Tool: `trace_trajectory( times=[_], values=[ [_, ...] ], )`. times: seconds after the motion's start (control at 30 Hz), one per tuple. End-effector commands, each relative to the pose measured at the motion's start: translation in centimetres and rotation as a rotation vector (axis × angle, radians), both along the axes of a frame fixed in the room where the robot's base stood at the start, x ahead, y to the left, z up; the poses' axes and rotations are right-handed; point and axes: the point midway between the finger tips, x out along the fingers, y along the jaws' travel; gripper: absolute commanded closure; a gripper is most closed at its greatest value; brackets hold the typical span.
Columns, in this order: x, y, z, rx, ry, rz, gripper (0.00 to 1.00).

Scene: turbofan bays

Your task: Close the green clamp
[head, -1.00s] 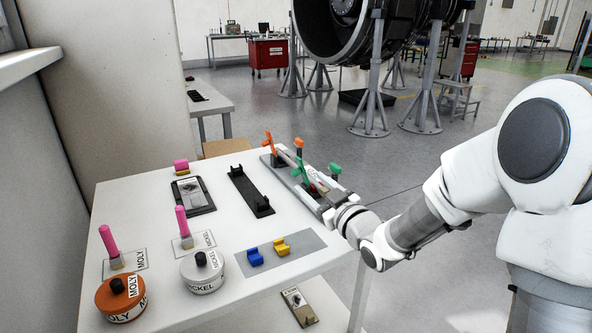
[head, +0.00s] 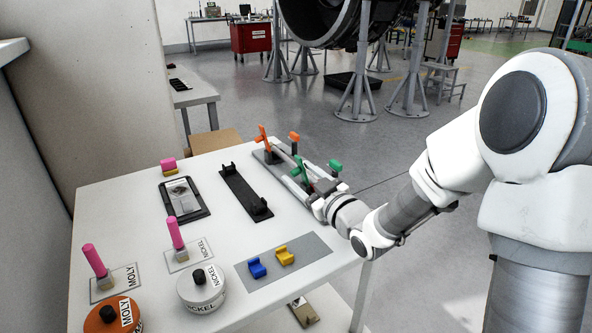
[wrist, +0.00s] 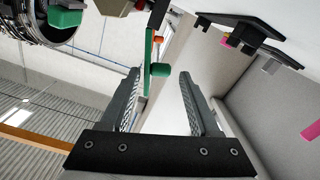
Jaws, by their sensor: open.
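The green clamp stands on the fixture at the table's back right. Its green lever (head: 299,168) is upright in the head view, and its green pad (head: 335,165) is to the right. In the wrist view the green lever (wrist: 149,58) rises near the left finger, its tip between the open fingertips. I cannot tell if a finger touches it. A green block (wrist: 63,17) shows at upper left. My gripper (wrist: 160,76) is open; in the head view my wrist is at the clamp's near side and hides part of it.
An orange clamp (head: 263,137) stands just behind the green one. Open floor lies to the right.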

Motion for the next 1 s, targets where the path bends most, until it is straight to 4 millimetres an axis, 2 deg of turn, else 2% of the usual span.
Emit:
trace_trajectory(
  times=[0.5,0.83,1.0],
  values=[
    [-0.13,-0.09,-0.01,0.000,0.000,0.000,0.39],
    [-0.20,0.02,-0.05,0.000,0.001,0.003,0.99],
    [-0.25,0.11,-0.11,0.000,0.003,0.004,1.00]
  ],
)
